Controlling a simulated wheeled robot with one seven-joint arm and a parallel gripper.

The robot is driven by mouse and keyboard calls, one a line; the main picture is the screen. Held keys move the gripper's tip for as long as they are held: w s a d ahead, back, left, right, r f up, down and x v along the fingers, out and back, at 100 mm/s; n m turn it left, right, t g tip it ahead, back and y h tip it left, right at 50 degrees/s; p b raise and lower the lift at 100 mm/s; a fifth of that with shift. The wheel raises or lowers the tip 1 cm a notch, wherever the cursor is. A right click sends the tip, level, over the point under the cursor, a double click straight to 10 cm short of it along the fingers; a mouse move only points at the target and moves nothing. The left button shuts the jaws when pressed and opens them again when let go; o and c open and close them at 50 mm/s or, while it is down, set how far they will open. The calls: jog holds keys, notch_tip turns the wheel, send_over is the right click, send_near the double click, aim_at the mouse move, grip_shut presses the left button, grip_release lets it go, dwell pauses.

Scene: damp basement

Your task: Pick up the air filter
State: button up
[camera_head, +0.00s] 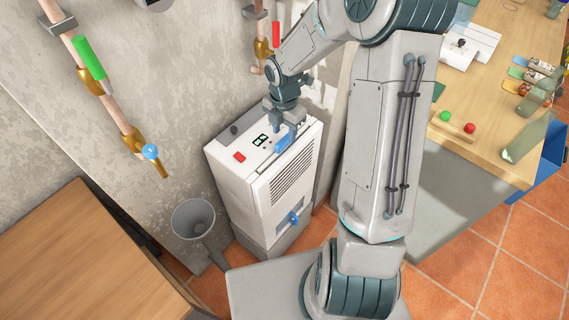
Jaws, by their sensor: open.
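A white dehumidifier-like unit (247,190) stands on a grey base against the wall. On its top, a blue piece (283,143) sits at a dark slot; it looks like the tab of the air filter, whose body I cannot see. My gripper (287,131) points down right at the blue piece, with its jaws open. It partly covers the piece, and I cannot tell whether the fingers touch it. The top also has a red button (239,157) and a small dark display (260,140). A blue tap (293,217) is on the front.
A grey funnel (193,218) stands left of the unit. Wall pipes carry a green lever (89,58) and a red lever (276,34). A wooden cabinet (85,255) is at lower left. A workbench (480,145) with small objects is at right, beyond my arm.

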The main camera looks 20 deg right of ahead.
aim_at(284, 139)
jog(key=f, duration=0.5)
jog(key=shift+w, duration=0.2)
grip_shut()
